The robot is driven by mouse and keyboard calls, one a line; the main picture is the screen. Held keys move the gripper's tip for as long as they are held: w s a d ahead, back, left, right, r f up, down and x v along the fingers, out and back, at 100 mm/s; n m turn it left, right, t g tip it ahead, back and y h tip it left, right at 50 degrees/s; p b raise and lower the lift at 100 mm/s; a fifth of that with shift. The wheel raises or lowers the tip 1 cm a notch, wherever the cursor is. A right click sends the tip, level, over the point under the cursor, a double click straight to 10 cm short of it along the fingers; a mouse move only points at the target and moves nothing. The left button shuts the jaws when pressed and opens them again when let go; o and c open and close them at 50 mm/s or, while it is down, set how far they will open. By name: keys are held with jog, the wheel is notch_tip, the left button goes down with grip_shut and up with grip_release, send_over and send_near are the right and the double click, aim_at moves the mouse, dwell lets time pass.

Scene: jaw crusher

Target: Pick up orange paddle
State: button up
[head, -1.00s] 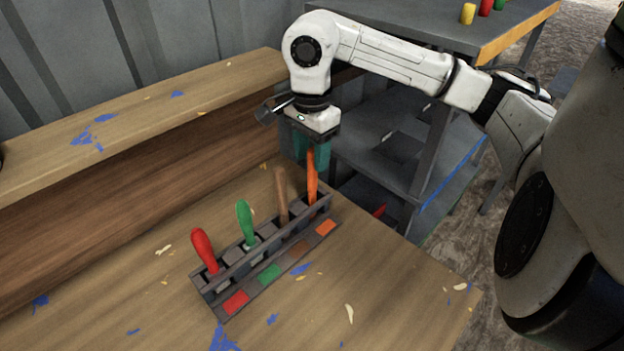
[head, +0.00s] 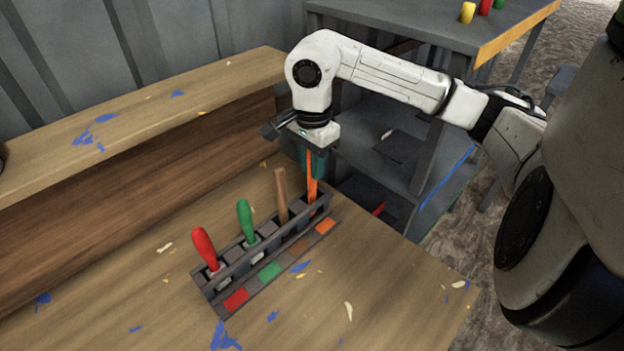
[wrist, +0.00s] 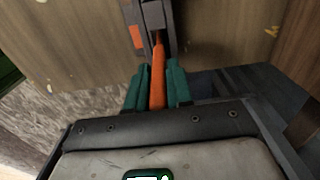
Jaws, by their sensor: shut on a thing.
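The orange paddle (head: 312,186) stands upright in the right end slot of a dark rack (head: 228,266). My gripper (head: 313,165) is above that end of the rack, pointing down, with its teal fingers shut on the paddle's upper part. In the wrist view the orange paddle (wrist: 157,78) lies between the two teal fingers of my gripper (wrist: 157,85). Its lower end reaches into the rack (wrist: 153,16). The top of the paddle is hidden by the gripper.
A brown paddle (head: 281,193), a green paddle (head: 246,222) and a red paddle (head: 205,246) stand in the same rack, left of the orange one. The rack sits on a wooden bench (head: 380,290) with scattered chips. A grey shelf unit (head: 400,160) stands behind right.

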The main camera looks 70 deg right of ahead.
grip_shut()
notch_tip(320, 180, up, 10)
jog(key=p, duration=0.3)
dwell(1.1)
